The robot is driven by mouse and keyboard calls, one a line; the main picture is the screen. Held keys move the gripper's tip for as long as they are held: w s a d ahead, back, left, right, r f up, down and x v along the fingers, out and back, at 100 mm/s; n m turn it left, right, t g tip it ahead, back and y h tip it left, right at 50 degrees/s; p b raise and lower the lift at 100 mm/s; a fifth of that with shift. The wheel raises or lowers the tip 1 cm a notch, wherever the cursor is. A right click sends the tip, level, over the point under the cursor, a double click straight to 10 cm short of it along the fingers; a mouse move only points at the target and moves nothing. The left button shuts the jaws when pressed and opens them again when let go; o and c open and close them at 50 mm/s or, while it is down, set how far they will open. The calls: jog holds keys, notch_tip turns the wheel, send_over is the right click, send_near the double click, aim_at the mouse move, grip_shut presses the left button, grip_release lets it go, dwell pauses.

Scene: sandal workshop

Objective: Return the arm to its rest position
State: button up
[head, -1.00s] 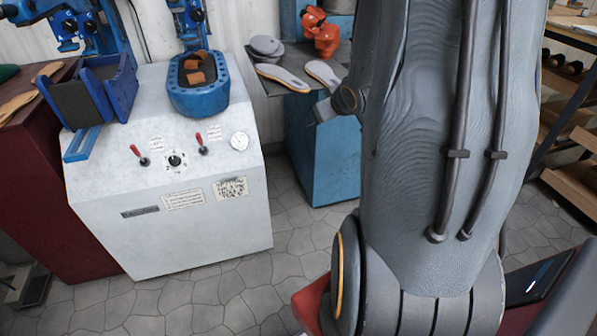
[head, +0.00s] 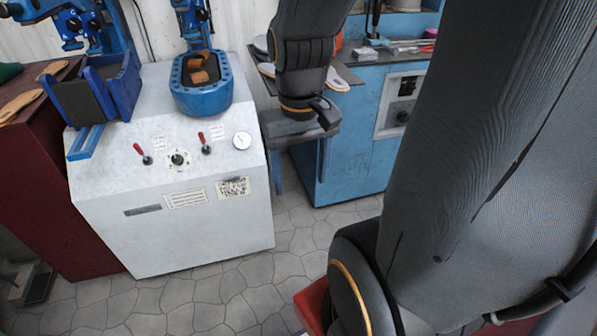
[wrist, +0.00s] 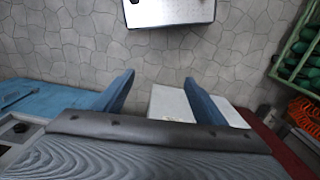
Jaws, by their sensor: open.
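My gripper (head: 300,178) hangs pointing down in the head view, between the white press machine (head: 190,225) and the blue cabinet (head: 345,150). Its two blue fingers are spread apart. In the wrist view my gripper (wrist: 159,77) shows both fingers wide apart with only floor between their tips; it is open and empty. My arm fills the right side of the head view and hides what is behind it.
The white machine carries a blue tray (head: 203,97) holding brown pieces and a blue bracket (head: 97,92). A dark red bench (head: 75,200) stands at left. In the wrist view a green crate (wrist: 292,45) is at right. Grey stone floor (head: 215,300) is clear in front.

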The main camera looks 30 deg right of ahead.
jog(key=a+r+n+p, duration=0.2)
jog(key=a+r+p, duration=0.2)
jog(key=a+p, duration=0.2)
jog(key=shift+a+r+n+p, duration=0.3)
jog(key=shift+a+p, duration=0.1)
jog(key=shift+p, duration=0.3)
jog(key=shift+s, duration=0.1)
